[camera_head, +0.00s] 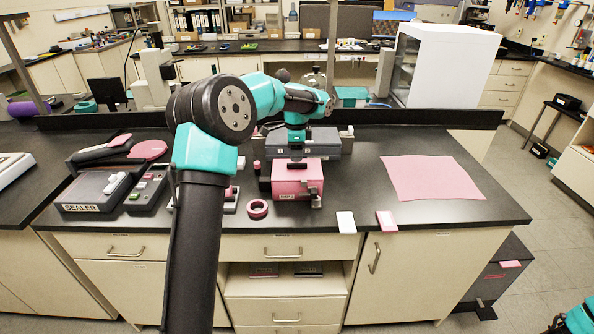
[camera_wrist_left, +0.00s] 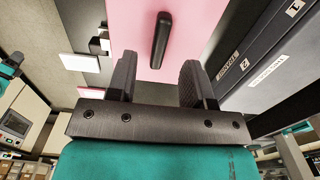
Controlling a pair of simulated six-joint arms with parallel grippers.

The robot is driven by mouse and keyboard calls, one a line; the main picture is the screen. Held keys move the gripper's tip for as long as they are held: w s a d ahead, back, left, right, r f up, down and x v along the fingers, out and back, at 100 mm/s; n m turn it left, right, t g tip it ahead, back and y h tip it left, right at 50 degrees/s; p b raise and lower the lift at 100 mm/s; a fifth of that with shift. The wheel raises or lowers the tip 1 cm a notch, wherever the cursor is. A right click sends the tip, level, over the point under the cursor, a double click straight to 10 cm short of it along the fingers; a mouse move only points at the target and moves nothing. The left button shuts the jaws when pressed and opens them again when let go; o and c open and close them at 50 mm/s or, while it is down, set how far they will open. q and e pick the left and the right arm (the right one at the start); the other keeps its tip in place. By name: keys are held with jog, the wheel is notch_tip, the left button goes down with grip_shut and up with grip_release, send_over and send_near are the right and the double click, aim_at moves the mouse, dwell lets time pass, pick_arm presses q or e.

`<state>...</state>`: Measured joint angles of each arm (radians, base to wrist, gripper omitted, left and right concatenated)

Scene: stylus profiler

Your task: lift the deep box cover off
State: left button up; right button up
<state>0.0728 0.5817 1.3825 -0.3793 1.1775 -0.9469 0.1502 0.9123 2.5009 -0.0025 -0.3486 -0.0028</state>
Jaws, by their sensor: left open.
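The deep box cover (camera_head: 298,180) is pink and sits on the bench in front of a grey box. In the left wrist view its pink top (camera_wrist_left: 202,22) carries a black bar handle (camera_wrist_left: 160,40). My left gripper (camera_head: 296,154) is just above the cover in the head view, pointing down. In the left wrist view my left gripper (camera_wrist_left: 157,72) has its two dark fingers apart, with nothing between them. The handle lines up with the gap, beyond the fingertips. The arm hides part of the bench left of the cover. My right gripper is not in view.
The labelled grey box (camera_head: 322,142) stands close behind the cover. A pink sheet (camera_head: 432,178) lies flat at right. The sealer (camera_head: 95,190) is at left.

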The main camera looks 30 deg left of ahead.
aim_at(297, 167)
pick_arm(q)
notch_tip(297, 167, down, 4)
jog(key=shift+d+f, duration=0.1)
jog(key=shift+f, duration=0.1)
dwell(0.4)
grip_shut()
